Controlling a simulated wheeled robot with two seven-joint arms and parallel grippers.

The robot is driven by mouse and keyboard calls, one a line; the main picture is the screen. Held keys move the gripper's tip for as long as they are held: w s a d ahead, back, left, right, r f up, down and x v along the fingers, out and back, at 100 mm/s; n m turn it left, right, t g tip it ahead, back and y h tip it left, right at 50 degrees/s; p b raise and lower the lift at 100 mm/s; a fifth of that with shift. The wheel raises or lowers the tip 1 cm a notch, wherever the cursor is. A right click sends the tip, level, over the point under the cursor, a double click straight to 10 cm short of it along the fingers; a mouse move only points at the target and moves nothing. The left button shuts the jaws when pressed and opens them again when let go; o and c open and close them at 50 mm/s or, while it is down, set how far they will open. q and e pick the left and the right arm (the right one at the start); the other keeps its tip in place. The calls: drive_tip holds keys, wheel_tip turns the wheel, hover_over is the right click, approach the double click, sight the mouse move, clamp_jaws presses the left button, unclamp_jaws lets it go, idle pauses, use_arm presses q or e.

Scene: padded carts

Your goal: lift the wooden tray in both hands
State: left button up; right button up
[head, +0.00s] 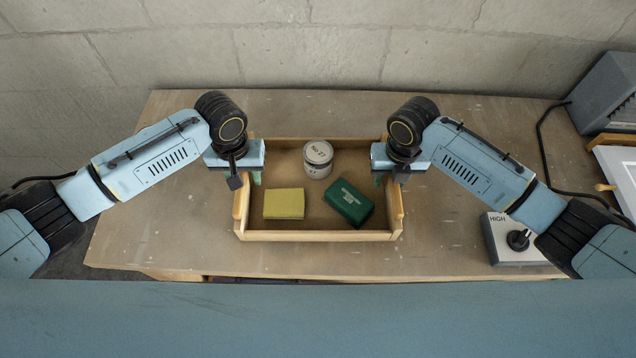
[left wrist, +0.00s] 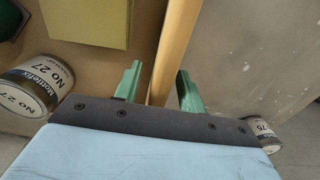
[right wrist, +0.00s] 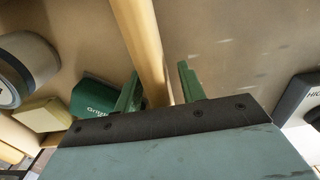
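The wooden tray (head: 318,236) sits on the bench, with a yellow block (head: 284,203), a white-labelled can (head: 318,159) and a dark green box (head: 348,202) inside. My left gripper (head: 251,178) is at its left side; in the left wrist view its green fingers (left wrist: 160,72) are apart, one either side of the tray's wall (left wrist: 174,45), with gaps. My right gripper (head: 385,178) is at its right side; in the right wrist view its fingers (right wrist: 160,70) are apart around the other wall (right wrist: 141,35). In the head view the grippers hide parts of both sides.
The bench top (head: 450,215) is bare around the tray's front. A grey box with a black knob (head: 517,240) stands at the right. Another can (left wrist: 262,132) stands outside the tray in the left wrist view. A block wall (head: 320,50) is behind the bench.

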use_arm(q)
drive_tip(key=shift+f, duration=0.3)
use_arm(e)
drive_tip(key=shift+f, duration=0.3)
use_arm(q)
drive_tip(key=shift+c, duration=0.3)
use_arm(e)
drive_tip(key=shift+c, duration=0.3)
use_arm(q)
clamp_jaws()
use_arm(e)
clamp_jaws()
drive_tip(key=shift+r, duration=0.1)
